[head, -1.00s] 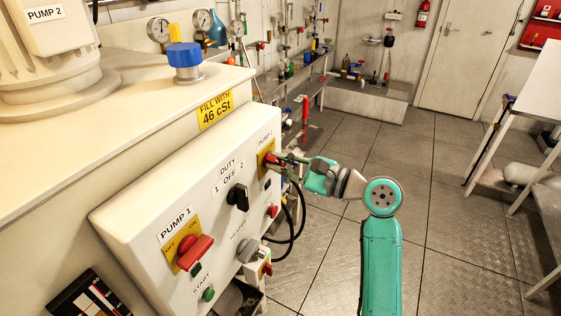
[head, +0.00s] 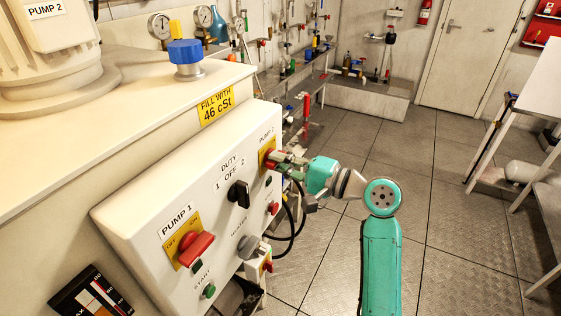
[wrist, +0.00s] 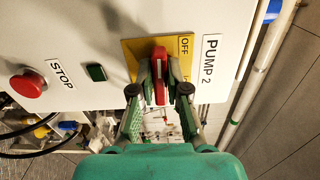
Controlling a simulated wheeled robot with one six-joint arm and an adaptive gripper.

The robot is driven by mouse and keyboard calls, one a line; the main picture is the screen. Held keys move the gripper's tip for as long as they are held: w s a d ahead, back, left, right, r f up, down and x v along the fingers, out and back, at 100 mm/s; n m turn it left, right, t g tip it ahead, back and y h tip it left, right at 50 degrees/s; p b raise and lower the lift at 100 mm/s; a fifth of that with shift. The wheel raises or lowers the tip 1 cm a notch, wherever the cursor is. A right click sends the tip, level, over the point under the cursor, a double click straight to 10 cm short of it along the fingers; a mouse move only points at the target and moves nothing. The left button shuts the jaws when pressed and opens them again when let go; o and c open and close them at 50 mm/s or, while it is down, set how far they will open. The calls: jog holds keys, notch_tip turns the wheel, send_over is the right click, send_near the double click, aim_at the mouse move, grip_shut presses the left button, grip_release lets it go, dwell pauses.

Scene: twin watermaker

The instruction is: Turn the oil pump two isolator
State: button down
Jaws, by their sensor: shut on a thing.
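The pump 2 isolator is a red handle (wrist: 160,76) on a yellow plate (wrist: 136,50), beside the PUMP 2 label (wrist: 212,60) on the white panel. The wrist view shows OFF printed on the plate; a second marking is partly hidden. My gripper (wrist: 160,88) is shut on the red handle, with one finger on each side. The handle runs upright in the wrist picture, in line with my fingers. In the head view my gripper (head: 276,160) reaches the panel's right end from the right and hides most of the handle.
The pump 1 isolator (head: 195,248) and the black duty switch (head: 238,194) lie left on the same panel. A red STOP button (wrist: 28,84) and a dark green square (wrist: 96,72) are near my gripper. Black cables (head: 296,232) hang below. The floor (head: 440,200) at right is open.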

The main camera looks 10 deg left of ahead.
jog(key=shift+f+n, duration=0.1)
jog(key=shift+n, duration=0.3)
jog(key=c, duration=1.2)
grip_release()
jog(key=shift+o, duration=0.2)
jog(key=v, duration=1.2)
